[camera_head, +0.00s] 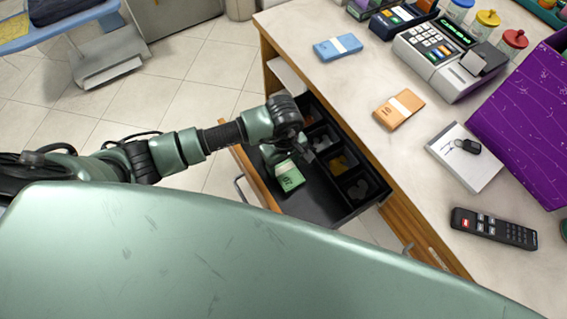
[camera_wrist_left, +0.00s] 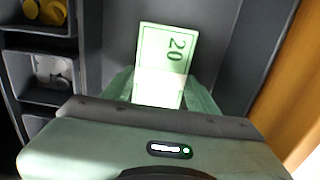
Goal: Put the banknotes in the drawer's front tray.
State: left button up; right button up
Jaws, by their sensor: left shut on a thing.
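A green banded stack of banknotes (camera_head: 289,176) marked 20 is between the fingers of my left gripper (camera_head: 276,158). The gripper is shut on it. It also shows in the left wrist view (camera_wrist_left: 168,45), its far end sticking out past the fingers. The stack is in or just above the long front tray (camera_head: 318,205) of the open black drawer; I cannot tell whether it touches the floor. An orange banded stack (camera_head: 398,109) and a blue banded stack (camera_head: 338,47) lie on the counter. My right gripper is not in view.
Coin compartments (camera_head: 340,163) line the drawer's counter side. The tray's end toward me is bare.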

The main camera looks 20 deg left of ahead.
aim_at(283, 168)
pick_arm(q)
jog(key=shift+f, duration=0.25)
jog(key=o, duration=1.4)
jog(key=shift+r, duration=0.1)
jog(key=shift+r, duration=0.1)
notch_tip(283, 168, up, 12)
